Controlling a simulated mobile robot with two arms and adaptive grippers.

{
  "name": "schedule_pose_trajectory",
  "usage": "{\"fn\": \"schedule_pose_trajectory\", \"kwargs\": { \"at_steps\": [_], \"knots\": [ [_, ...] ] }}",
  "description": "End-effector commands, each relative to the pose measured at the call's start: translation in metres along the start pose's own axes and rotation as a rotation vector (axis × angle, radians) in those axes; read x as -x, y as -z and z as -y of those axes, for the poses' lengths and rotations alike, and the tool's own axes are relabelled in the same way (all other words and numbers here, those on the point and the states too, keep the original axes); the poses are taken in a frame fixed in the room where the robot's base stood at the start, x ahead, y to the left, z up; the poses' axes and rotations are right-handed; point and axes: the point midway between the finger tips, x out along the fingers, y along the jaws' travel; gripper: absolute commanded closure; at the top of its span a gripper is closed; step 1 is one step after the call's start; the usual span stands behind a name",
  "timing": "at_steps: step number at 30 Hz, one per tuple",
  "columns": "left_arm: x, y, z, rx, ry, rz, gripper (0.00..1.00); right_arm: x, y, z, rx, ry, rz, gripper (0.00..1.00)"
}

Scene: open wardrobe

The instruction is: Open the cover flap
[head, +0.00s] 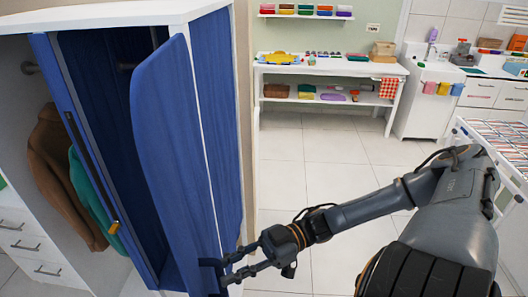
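A blue cover flap (175,130) hangs at the front of the wardrobe, with its rounded edge standing away from the dark interior. My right gripper (222,271) is at the flap's lower right part, low in the picture. Its two fingers are apart and point left toward the blue fabric. A small dark piece shows on the fabric right by the fingertips; I cannot tell whether the fingers touch it. My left gripper is not in view.
The white wardrobe (95,14) holds a brown jacket (52,175) and a teal garment (92,205), with drawers (30,245) at lower left. A blue framed panel (85,130) stands between them and the flap. Tiled floor (285,190) is clear beyond my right arm.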

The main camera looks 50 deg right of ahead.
Motion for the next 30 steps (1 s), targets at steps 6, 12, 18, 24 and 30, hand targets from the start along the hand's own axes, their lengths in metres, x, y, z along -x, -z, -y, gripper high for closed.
{"fn": "schedule_pose_trajectory", "kwargs": {
  "at_steps": [6, 12, 18, 24, 30],
  "knots": [
    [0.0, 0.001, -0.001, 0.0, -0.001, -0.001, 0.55, 0.05, -0.002, -0.001, -0.002, -0.001, 0.009, 0.77],
    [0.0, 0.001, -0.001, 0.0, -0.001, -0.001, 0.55, 0.08, -0.001, -0.001, 0.0, -0.002, 0.004, 0.77],
    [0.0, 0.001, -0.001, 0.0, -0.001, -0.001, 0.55, 0.091, -0.001, -0.001, 0.0, -0.002, 0.001, 0.77],
    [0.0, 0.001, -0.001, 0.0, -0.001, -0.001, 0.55, 0.091, 0.0, -0.001, 0.001, -0.002, 0.001, 0.77],
    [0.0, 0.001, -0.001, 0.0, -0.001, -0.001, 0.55, 0.091, 0.0, -0.001, 0.0, -0.002, 0.0, 0.77]
  ]
}}
